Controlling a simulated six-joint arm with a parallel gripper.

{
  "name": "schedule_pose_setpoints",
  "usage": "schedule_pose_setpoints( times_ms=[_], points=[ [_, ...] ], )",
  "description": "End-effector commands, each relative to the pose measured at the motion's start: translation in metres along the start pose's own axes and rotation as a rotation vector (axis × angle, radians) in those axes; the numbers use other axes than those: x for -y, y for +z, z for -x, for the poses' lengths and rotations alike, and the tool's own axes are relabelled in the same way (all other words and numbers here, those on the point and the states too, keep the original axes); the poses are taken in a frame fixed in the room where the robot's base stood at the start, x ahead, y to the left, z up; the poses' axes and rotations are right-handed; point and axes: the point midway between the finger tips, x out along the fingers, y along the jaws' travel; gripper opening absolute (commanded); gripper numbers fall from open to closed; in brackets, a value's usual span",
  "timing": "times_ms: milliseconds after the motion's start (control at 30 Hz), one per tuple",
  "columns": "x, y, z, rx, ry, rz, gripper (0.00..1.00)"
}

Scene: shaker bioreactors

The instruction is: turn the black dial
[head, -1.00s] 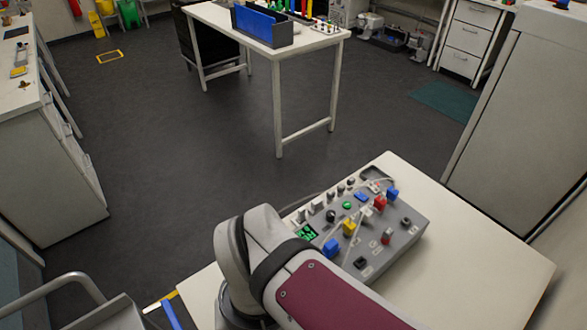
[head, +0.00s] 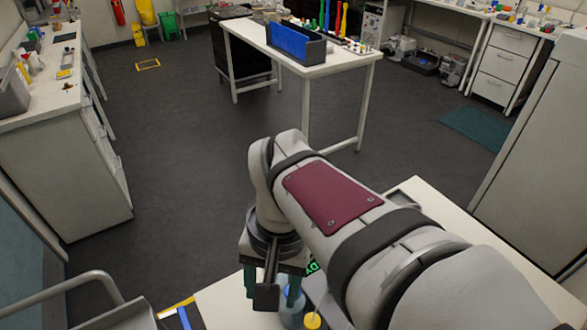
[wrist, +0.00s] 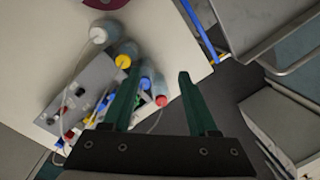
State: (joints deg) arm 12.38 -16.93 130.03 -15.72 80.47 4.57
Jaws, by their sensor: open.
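The grey control panel (wrist: 95,75) shows in the wrist view at left, on the white table. It carries small coloured and dark controls, including a dark knob (wrist: 80,92). I cannot tell whether that is the black dial. In the head view my arm hides nearly all of the panel. My gripper (head: 273,288) points down near the table's left side. In the wrist view its two teal fingers (wrist: 161,75) are apart with nothing held between them. The fingers are to the right of the panel, and the left finger overlaps the bottles beside it.
Bottles with white (wrist: 98,35), yellow (wrist: 122,62) and red (wrist: 160,100) caps stand beside the panel, close to my gripper. A metal cart (head: 95,300) is at the lower left. Open floor (head: 190,130) lies beyond the table.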

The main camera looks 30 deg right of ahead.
Motion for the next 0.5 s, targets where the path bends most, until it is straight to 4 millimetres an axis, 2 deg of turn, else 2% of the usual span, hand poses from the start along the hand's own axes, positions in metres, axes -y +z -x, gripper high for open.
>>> schedule_pose_setpoints(
  times_ms=[33,67,100,200,300,333,400,500],
  points=[
    [-0.006,-0.053,0.011,-0.016,0.013,-0.138,0.60],
    [-0.014,-0.084,0.016,-0.028,0.020,-0.218,0.60],
    [-0.029,-0.123,0.020,-0.043,0.028,-0.319,0.60],
    [-0.080,-0.200,0.022,-0.075,0.048,-0.531,0.60],
    [-0.120,-0.240,0.019,-0.094,0.060,-0.656,0.60],
    [-0.127,-0.246,0.018,-0.098,0.061,-0.677,0.60],
    [-0.135,-0.252,0.018,-0.102,0.063,-0.700,0.60],
    [-0.136,-0.253,0.015,-0.102,0.064,-0.700,0.60]
  ],
)
